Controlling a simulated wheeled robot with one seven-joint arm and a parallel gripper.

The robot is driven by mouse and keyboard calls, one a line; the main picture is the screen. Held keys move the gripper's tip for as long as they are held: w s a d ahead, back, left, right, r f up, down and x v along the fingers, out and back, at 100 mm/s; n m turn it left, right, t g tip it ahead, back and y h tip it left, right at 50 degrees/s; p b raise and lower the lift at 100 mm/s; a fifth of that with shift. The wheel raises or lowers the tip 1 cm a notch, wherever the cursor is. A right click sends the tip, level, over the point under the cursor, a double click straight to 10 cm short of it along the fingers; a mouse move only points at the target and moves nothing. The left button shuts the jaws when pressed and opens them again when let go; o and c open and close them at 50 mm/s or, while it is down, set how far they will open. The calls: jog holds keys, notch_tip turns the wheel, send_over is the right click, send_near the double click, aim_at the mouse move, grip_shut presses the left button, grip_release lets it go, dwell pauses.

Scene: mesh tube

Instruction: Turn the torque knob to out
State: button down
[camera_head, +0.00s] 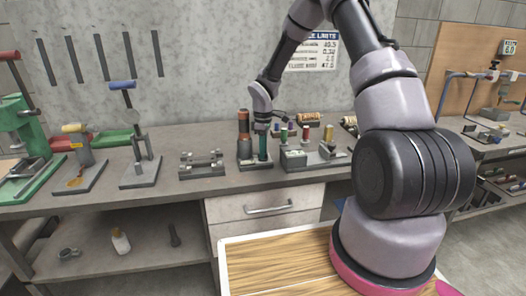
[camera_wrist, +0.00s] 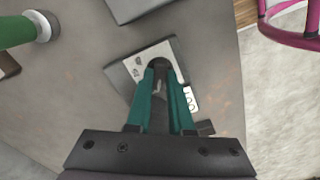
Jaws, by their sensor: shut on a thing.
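The torque knob (camera_wrist: 158,64) is a dark round piece on a grey block, partly hidden by my gripper. My gripper (camera_wrist: 160,78) has teal fingers shut on the knob from above. A light plate (camera_wrist: 134,68) with small dark marks lies around the knob. A white label (camera_wrist: 191,98) that seems to read "OUT" is to the right of the fingers. The knob's pointing direction is hard to tell. In the head view my gripper (camera_head: 262,150) reaches down at the middle of the bench, beside a brown cylinder (camera_head: 243,126); the knob is hidden there.
A grey fixture (camera_head: 202,164) stands to the left on the bench (camera_head: 220,192), and a fixture with coloured spools (camera_head: 305,156) to the right. In the wrist view a green cylinder (camera_wrist: 14,32) is at upper left and a pink frame (camera_wrist: 290,38) at upper right.

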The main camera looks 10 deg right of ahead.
aim_at(243, 113)
jog(key=c, duration=0.8)
grip_release()
notch_tip(243, 113, up, 11)
